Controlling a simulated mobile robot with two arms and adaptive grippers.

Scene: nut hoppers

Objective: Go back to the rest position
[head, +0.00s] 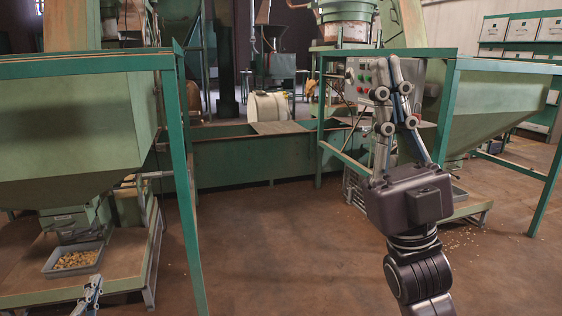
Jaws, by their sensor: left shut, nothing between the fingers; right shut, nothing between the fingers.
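My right gripper (388,64) stands upright right of centre, fingers pointing up with their tips close together. It is shut with nothing between them, in front of the control panel and the right-hand green frame. My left gripper (94,284) shows only in part at the bottom left edge. It is shut and empty, just below a grey tray of nuts (50,271). The rest of my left arm is out of the picture.
A large green hopper (75,140) in a green frame stands at the left, above the tray. Another hopper (492,100) stands at the right, with scattered nuts on the floor near it. A long green trough (235,165) runs behind. The brown floor (280,250) between is clear.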

